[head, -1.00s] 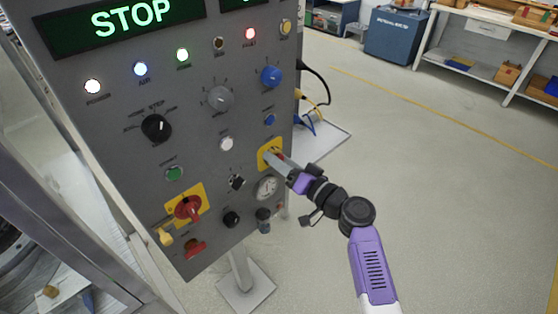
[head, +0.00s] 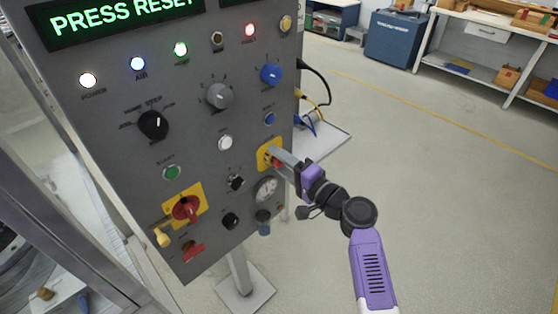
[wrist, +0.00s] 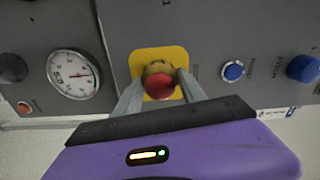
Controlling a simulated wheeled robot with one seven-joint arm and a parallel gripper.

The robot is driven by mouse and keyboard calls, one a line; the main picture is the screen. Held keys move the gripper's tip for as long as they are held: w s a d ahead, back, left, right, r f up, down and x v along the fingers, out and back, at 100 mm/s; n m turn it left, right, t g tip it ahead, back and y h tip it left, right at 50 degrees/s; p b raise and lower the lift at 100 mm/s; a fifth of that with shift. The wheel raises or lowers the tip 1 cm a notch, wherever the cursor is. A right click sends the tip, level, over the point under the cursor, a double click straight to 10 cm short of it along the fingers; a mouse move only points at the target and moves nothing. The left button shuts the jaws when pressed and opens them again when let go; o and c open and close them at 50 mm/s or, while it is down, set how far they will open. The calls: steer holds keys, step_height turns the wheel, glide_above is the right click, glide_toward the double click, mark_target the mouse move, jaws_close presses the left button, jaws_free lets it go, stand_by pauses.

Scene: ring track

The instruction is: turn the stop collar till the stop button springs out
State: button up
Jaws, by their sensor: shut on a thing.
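The stop button is red and round (wrist: 161,86) and stands out in front of a brass-coloured collar (wrist: 156,67) on a yellow plate (wrist: 140,58). In the head view the yellow plate (head: 265,163) is at the panel's right edge, with the button partly hidden by my gripper (head: 273,158). In the wrist view my gripper (wrist: 159,80) has one finger on each side of the collar and is shut on it. The panel's display (head: 115,20) reads PRESS RESET.
A pressure gauge (wrist: 74,75) and a blue button (wrist: 233,71) sit on either side of the yellow plate. Several knobs, lamps and a red rotary switch (head: 186,208) cover the panel. Cables (head: 318,85) hang behind its right edge. The floor to the right is clear.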

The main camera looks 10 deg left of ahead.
steer(key=shift+m, duration=0.5)
steer(key=o, duration=1.4)
steer(key=v, duration=0.7)
steer(key=shift+s+d+b, duration=0.25)
steer(key=shift+d+b, duration=0.05)
steer(key=shift+d, duration=0.05)
